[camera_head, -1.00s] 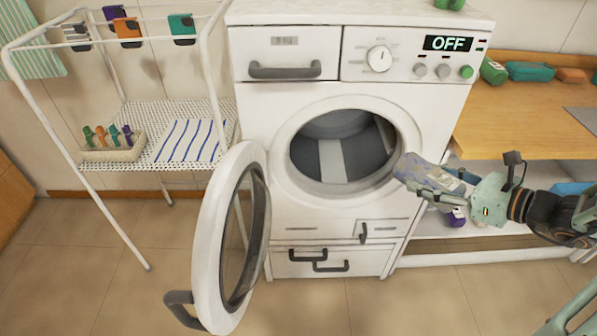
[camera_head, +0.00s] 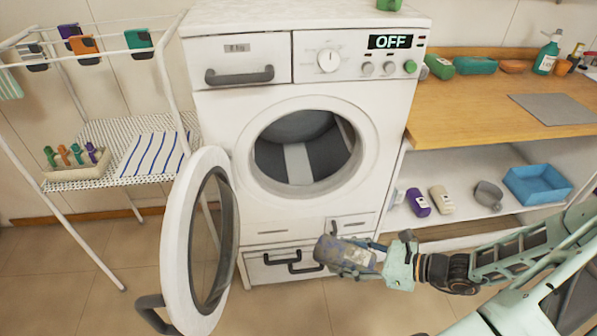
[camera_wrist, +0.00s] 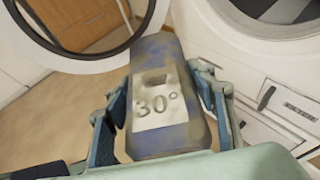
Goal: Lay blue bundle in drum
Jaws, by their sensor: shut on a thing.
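The blue bundle (camera_head: 338,251) is a worn blue-grey roll with a pale label. In the wrist view the bundle (camera_wrist: 157,80) shows "30°" on that label. My gripper (camera_head: 362,262) is shut on it, with a finger on each side in the wrist view (camera_wrist: 165,110). It holds the bundle in the air in front of the washer's lower right front, below the door opening. The drum (camera_head: 300,155) is open and shows grey inner walls with a pale rib. The round door (camera_head: 175,235) is swung wide open to the left. The bundle's underside is hidden.
The washer (camera_head: 225,110) reads OFF. A drying rack (camera_head: 150,80) with coloured clips stands at left. A wooden counter (camera_head: 450,105) is at right, above a shelf with bottles (camera_head: 418,202) and a blue basket (camera_head: 540,183). Floor is clear between door and bundle.

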